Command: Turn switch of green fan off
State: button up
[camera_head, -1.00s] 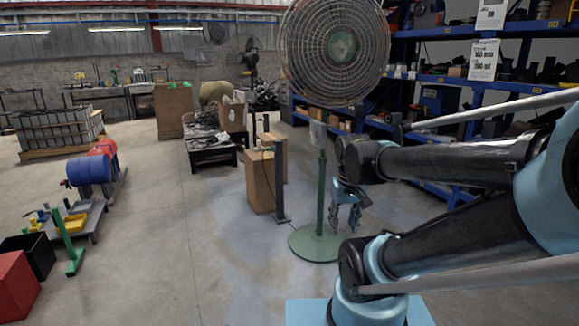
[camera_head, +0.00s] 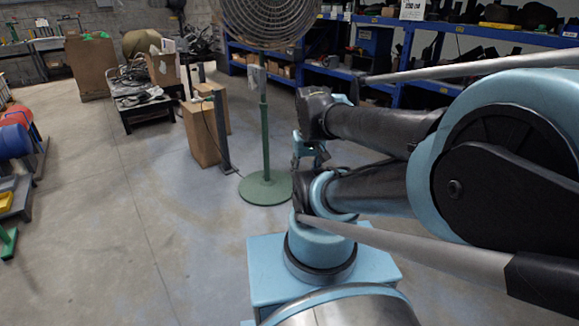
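The green fan stands ahead of me on a green pole (camera_head: 265,135) with a round green base (camera_head: 264,190). Its wire-cage head (camera_head: 268,18) is cut off by the top edge. A small pale grey box (camera_head: 257,76) sits on the pole below the head; it looks like the switch housing, but the switch's position is too small to tell. My gripper (camera_head: 309,163) hangs to the right of the pole, lower than the box and apart from it. Its fingers look spread and empty, partly hidden by my arm.
A cardboard box (camera_head: 202,135) and a dark post (camera_head: 221,130) stand just left of the fan. Blue shelving (camera_head: 400,60) runs behind. A low dark table (camera_head: 145,112) with clutter is farther left.

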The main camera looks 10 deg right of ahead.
aim_at(255, 86)
jog(key=z, duration=0.1)
jog(key=k, duration=1.35)
jog(key=z, duration=0.25)
jog(key=i, duration=1.6)
jog(key=u, duration=0.75)
jog(key=i, duration=0.45)
jog(key=u, duration=0.4)
